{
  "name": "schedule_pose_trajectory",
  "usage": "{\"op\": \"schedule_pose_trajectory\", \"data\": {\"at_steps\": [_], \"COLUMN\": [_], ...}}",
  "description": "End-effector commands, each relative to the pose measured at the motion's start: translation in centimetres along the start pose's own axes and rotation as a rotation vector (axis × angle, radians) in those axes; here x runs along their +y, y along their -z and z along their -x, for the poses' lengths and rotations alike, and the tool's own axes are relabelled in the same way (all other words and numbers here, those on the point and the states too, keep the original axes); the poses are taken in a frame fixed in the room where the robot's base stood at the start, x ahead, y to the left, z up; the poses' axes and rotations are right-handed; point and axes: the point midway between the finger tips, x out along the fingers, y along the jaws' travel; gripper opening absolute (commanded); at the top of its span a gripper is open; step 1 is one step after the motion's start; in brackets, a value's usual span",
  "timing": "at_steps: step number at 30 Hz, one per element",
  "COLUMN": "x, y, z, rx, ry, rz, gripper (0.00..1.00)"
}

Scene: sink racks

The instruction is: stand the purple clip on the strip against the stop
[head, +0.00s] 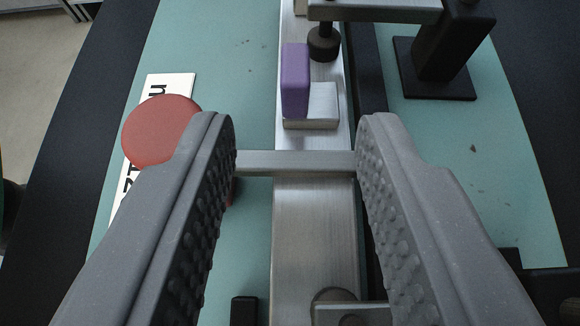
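The purple clip (295,82) is a small upright block on the metal strip (315,225), beyond my fingertips. It stands at the left side of a low metal block (318,108) on the strip; whether they touch is unclear. A metal crossbar (296,163) spans the strip between my fingertips; I cannot tell whether this bar or the low block is the stop. My gripper (296,145) is open, its fingers wide apart on either side of the strip. The clip is not between them. The crossbar's ends are hidden by the fingers, so contact with them is unclear.
A dark round clamp foot (323,43) under a metal arm (375,10) is just behind the clip. Its black stand (440,70) is at the right. A red disc (158,130) covers part of a white label (168,84) at left. Green mat (225,45) surrounds the strip.

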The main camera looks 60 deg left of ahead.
Motion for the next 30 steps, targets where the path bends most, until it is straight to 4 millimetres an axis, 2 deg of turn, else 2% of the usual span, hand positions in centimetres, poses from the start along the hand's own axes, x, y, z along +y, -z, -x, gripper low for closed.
{"op": "schedule_pose_trajectory", "data": {"at_steps": [6, 12, 30], "x": [0.1, 0.1, 0.0], "y": [-0.1, -0.1, 0.0], "z": [2.9, 4.5, 5.1], "rx": [-0.003, -0.002, -0.001], "ry": [-0.002, -0.001, 0.000], "rz": [-0.001, -0.001, 0.000], "gripper": [0.34, 0.34, 0.34]}}
